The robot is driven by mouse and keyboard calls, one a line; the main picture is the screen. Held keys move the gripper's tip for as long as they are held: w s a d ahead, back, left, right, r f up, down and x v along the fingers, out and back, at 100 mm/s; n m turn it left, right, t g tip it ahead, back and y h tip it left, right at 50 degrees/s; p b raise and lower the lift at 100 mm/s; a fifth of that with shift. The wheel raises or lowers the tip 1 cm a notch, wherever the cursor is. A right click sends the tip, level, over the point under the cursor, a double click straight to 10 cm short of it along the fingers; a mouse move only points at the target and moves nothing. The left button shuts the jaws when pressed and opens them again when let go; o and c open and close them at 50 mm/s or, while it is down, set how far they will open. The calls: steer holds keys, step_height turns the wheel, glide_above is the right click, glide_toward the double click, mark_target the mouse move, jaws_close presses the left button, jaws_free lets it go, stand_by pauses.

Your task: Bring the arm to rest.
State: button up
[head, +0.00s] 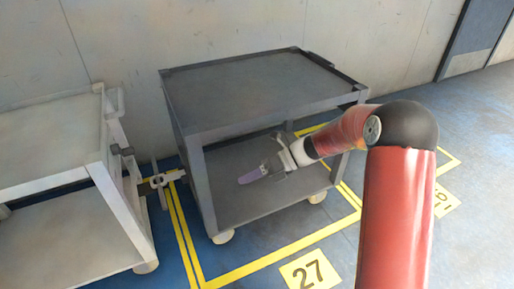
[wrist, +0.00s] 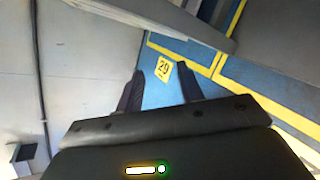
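My red arm reaches in from the lower right of the head view and bends at a dark elbow. My gripper (head: 265,170) shows in front of the opening between the shelves of the grey cart (head: 250,92). In the wrist view its two dark fingers (wrist: 160,90) stand apart, with nothing between them. A pale purple piece shows at the gripper's end in the head view; I cannot tell whether it is a finger or something behind. I cannot tell how far the gripper is from the cart.
A light grey cart (head: 50,132) stands at the left. Yellow lines and a yellow 27 marker (head: 310,272) lie on the blue floor; a 29 marker (wrist: 163,69) shows in the wrist view. A wall (head: 250,28) stands behind. The floor at the front is open.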

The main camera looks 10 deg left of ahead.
steer(key=s+d+r+n+t+h+p, duration=0.1)
steer(key=s+d+r+n+t+h, duration=0.3)
steer(key=s+d+r+n, duration=0.5)
steer(key=s+d+r+n+t+h+p, duration=0.2)
steer(key=s+d+r+n+t+h, duration=0.3)
steer(key=s+d+n, duration=0.9)
step_height(320, 180, up, 4)
steer(key=s+n+h, duration=0.1)
steer(key=n+h, duration=0.1)
steer(key=h, duration=0.1)
steer(key=shift+r, duration=0.2)
